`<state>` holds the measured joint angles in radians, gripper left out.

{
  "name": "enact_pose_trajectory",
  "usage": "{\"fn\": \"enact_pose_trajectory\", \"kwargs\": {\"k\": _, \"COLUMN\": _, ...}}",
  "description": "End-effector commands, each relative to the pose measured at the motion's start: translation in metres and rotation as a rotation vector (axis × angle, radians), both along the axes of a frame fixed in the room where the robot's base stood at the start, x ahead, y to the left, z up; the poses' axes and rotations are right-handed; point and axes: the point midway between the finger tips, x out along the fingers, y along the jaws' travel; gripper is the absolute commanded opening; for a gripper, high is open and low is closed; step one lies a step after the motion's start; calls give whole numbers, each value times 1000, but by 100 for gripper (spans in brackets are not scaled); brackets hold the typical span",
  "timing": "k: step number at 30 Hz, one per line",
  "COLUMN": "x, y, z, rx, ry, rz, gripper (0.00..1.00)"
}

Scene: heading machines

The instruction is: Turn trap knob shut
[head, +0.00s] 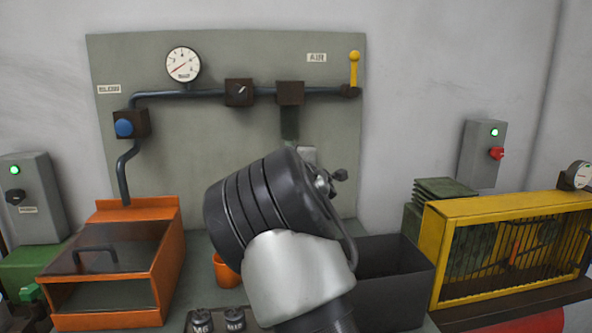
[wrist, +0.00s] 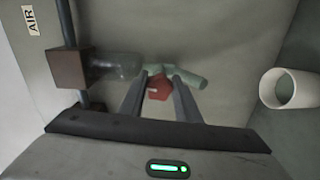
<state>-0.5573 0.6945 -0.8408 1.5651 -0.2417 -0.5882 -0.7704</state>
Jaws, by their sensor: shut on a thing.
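The trap knob (wrist: 158,88) is red and sits between the two fingers of my gripper (wrist: 159,80) in the wrist view, and the gripper is shut on it. Beside it is the clear trap bowl (wrist: 115,67), joined to a brown block (wrist: 68,67) on the pipe. A pale green pipe piece (wrist: 188,76) lies just behind the knob. The knob and my fingertips are hidden there behind my arm.
The head view shows a gauge (head: 183,64), a blue knob (head: 124,128), a yellow lever (head: 354,68) and an orange hooded box (head: 157,281). A yellow barred guard (head: 436,259) stands right. A pale cup (wrist: 292,88) is right of my gripper in the wrist view.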

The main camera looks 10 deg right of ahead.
Motion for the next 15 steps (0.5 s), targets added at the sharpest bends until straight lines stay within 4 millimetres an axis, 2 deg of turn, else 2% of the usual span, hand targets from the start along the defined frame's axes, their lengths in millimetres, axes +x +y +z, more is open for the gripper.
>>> {"fn": "enact_pose_trajectory", "kwargs": {"k": 6, "x": 0, "y": 1, "z": -1, "rx": -102, "ry": -2, "rz": 1, "gripper": 8}}
{"fn": "enact_pose_trajectory", "kwargs": {"k": 15, "x": 0, "y": 0, "z": 1, "rx": -160, "ry": -1, "rz": 1, "gripper": 8}}
